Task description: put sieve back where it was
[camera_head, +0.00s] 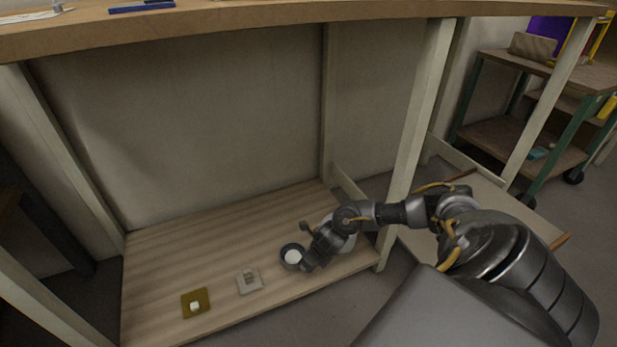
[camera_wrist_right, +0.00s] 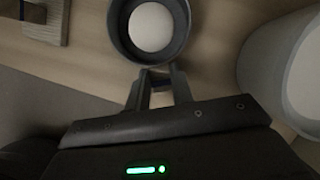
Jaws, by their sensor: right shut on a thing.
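The sieve (camera_head: 292,255) looks like a small round dark-rimmed cup with a white inside, low over or on the lower wooden shelf (camera_head: 220,235). In the right wrist view the sieve (camera_wrist_right: 178,46) is just beyond my fingers. My right gripper (camera_head: 306,263) is shut on the near side of the sieve; its fingers (camera_wrist_right: 158,78) meet the rim or a short handle there. I cannot tell whether the sieve touches the shelf. My left gripper is not in view.
A grey square piece (camera_head: 256,285) and a yellow square plate with a white knob (camera_head: 204,304) lie left of the sieve. A pale round container (camera_wrist_right: 258,65) stands close right of my fingers. A table leg (camera_head: 412,120) rises near my arm. The shelf's back left is clear.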

